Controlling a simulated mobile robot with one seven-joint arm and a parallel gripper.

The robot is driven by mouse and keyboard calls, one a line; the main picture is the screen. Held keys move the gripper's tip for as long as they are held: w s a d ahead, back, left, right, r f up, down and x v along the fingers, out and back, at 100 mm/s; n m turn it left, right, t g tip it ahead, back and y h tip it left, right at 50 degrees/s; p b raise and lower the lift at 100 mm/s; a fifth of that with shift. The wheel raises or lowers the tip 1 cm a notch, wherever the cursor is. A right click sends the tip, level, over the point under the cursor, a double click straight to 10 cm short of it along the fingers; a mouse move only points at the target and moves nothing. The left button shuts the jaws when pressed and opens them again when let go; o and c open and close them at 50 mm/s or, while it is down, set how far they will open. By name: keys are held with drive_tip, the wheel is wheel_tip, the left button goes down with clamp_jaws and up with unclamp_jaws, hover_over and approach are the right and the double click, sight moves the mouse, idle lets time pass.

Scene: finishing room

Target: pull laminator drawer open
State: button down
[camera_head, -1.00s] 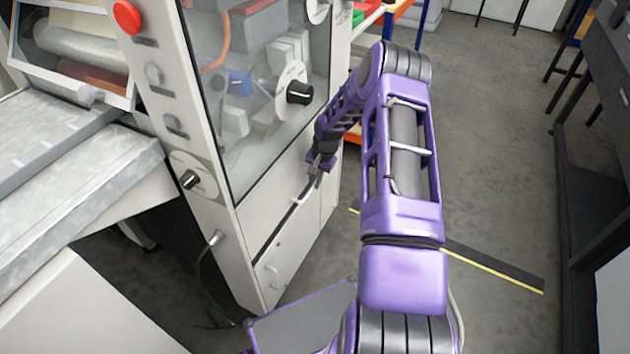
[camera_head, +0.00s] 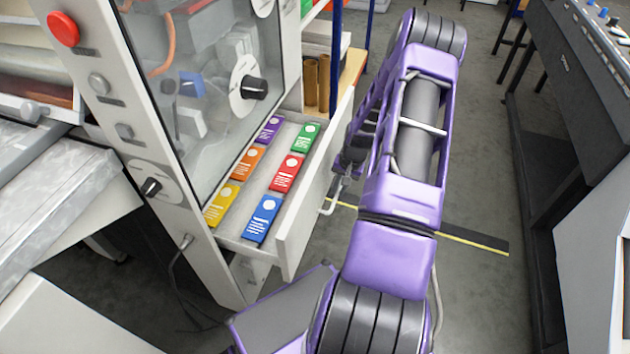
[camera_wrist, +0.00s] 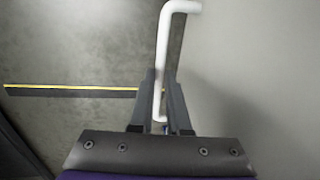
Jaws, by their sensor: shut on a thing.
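The laminator (camera_head: 160,110) stands at the left in the head view. Its drawer (camera_head: 300,215) is pulled out, and colored packets lie inside in two rows, such as a red one (camera_head: 287,173) and a blue one (camera_head: 262,218). The drawer's white handle (camera_head: 331,200) is on its front panel and shows large in the wrist view (camera_wrist: 163,50). My gripper (camera_wrist: 161,98) is shut on the handle, one finger on each side of it. In the head view my purple arm partly hides the gripper.
A dark machine (camera_head: 570,90) stands at the right. Shelving (camera_head: 335,70) with brown rolls is behind the laminator. A yellow floor line (camera_head: 470,243) crosses the floor behind my arm. Grey floor (camera_head: 480,180) is free between the arm and the dark machine.

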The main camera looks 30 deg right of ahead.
drive_tip(key=s+d, duration=0.5)
drive_tip(key=s, duration=0.1)
drive_tip(key=shift+s, duration=0.25)
drive_tip(key=c, duration=0.9)
unclamp_jaws()
drive_tip(key=r, duration=0.5)
drive_tip(key=s+d+r+p, duration=0.1)
drive_tip(key=r, duration=0.5)
drive_tip(key=s+d+r+p, duration=0.1)
drive_tip(key=r, duration=0.5)
drive_tip(key=shift+s, duration=0.25)
drive_tip(key=shift+w+r, duration=0.1)
drive_tip(key=shift+r, duration=0.05)
